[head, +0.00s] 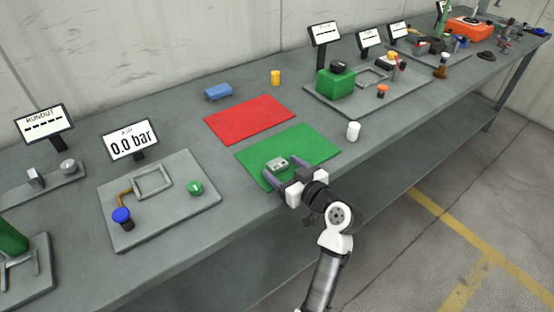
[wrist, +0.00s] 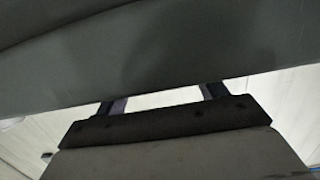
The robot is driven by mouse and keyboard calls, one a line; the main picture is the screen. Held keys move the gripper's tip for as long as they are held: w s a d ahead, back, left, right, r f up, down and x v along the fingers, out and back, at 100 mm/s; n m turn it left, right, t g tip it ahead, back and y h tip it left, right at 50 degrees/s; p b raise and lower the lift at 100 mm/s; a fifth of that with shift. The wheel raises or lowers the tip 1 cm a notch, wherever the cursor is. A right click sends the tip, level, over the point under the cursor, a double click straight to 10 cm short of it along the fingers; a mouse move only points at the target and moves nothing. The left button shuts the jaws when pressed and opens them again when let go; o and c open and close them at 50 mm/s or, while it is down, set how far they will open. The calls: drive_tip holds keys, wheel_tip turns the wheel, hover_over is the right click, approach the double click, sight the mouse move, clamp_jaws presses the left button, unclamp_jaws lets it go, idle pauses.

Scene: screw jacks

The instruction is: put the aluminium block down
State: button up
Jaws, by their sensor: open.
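The small grey aluminium block (head: 277,163) is at the left part of the green mat (head: 312,146) in the head view and appears to rest on it. My gripper (head: 281,167) is low over the mat's front left part, its two fingers apart, one on either side of the block. I cannot tell whether either finger touches it. In the wrist view my fingers (wrist: 163,98) show spread apart, and the block cannot be made out there.
A red mat (head: 249,119) lies behind the green one. A white cylinder (head: 353,131) stands by the green mat's right edge. A blue block (head: 218,92) and a yellow cylinder (head: 275,77) stand farther back. An air-gauge fixture plate (head: 165,223) is at left.

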drive_tip(key=shift+x, duration=1)
drive_tip(key=c, duration=1.2)
drive_tip(key=shift+o, duration=0.2)
drive_tip(key=shift+r, duration=0.1)
